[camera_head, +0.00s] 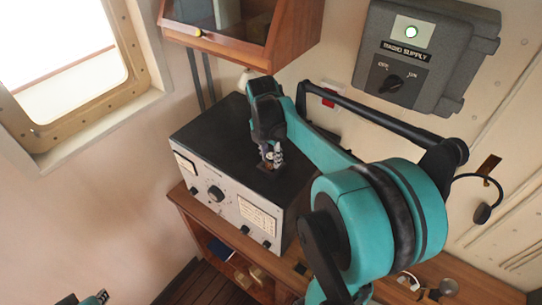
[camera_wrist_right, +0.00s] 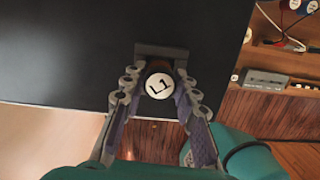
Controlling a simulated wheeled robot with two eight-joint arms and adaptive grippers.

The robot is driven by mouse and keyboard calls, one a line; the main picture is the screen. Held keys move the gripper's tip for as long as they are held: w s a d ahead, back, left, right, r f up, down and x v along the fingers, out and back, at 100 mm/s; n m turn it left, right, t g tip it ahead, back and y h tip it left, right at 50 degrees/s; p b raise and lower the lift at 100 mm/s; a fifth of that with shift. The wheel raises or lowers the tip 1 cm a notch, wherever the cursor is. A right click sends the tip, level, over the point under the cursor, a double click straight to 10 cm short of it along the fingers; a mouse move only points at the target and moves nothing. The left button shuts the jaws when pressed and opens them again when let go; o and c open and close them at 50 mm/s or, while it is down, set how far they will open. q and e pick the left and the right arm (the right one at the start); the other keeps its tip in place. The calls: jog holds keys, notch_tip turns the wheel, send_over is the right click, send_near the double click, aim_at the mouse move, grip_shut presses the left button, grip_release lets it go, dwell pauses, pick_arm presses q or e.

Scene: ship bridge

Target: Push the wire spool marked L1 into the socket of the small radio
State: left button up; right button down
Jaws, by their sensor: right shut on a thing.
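The radio (camera_head: 236,190) is a box with a black top and a pale front with dials and knobs. It stands on a wooden bench. My right gripper (camera_head: 271,158) is over its top, pointing down. In the right wrist view its fingers (camera_wrist_right: 160,95) are shut on the wire spool (camera_wrist_right: 159,86), whose round white end reads L1. The spool is at a grey square socket (camera_wrist_right: 160,51) on the black top. How deep it sits is hidden. My left gripper (camera_head: 96,298) only just shows at the bottom left, and its fingers are too cut off to judge.
A grey RADIO SUPPLY box (camera_head: 424,50) with a lit green lamp hangs on the wall. A wooden cabinet (camera_head: 262,55) hangs above the radio at the back. The bench shelf (camera_wrist_right: 295,82) holds wires and small parts. A window (camera_head: 65,65) is at the left.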

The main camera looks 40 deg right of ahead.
jog(key=c, duration=1.1)
grip_release()
jog(key=shift+r, duration=0.1)
notch_tip(320, 180, up, 12)
jog(key=a, duration=0.1)
jog(key=shift+s+a, duration=0.15)
jog(key=shift+a, duration=0.05)
jog(key=shift+f, duration=0.2)
jog(key=s+a+f+m+t+y, duration=0.1)
jog(key=s+a+f+m+t, duration=0.25)
jog(key=a+f+m, duration=0.45)
jog(key=s+a+f+m+t, duration=0.3)
jog(key=s+a+f+m, duration=0.2)
jog(key=a+m, duration=0.6)
notch_tip(320, 180, down, 32)
jog(key=m+b, duration=0.1)
jog(key=b, duration=3.1)
jog(key=shift+s+d, duration=0.15)
jog(key=shift+d, duration=0.25)
